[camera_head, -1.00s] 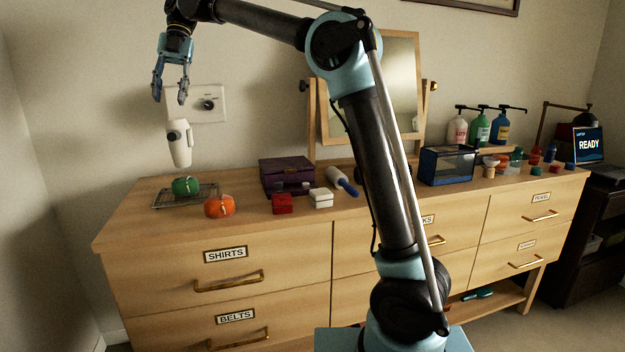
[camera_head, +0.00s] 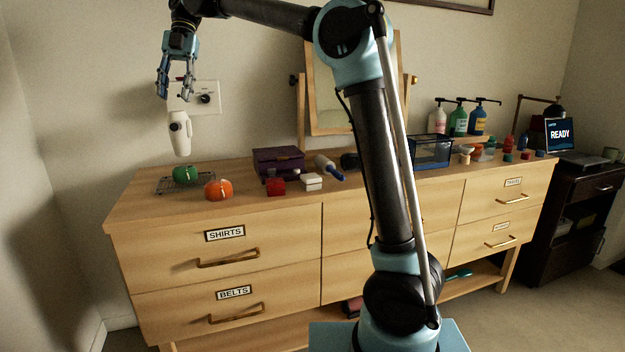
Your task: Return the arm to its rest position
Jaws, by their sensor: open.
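My gripper (camera_head: 175,88) is at the upper left, fingers pointing down and apart, with nothing seen between them. It is high above the left end of the wooden dresser (camera_head: 150,212). My arm rises from the lower right, bends at an elbow near the top and reaches left to the gripper. A white hair-dryer-like device (camera_head: 180,133) hangs on the wall just below the fingertips in the picture. Whether the fingers touch it cannot be told.
On the dresser are a green round item (camera_head: 186,174) on a wire rack, an orange one (camera_head: 218,189), a purple box (camera_head: 278,162), small red (camera_head: 275,186) and white boxes (camera_head: 312,182), and a mirror (camera_head: 330,90). Bottles (camera_head: 458,122) and a screen (camera_head: 560,135) stand right.

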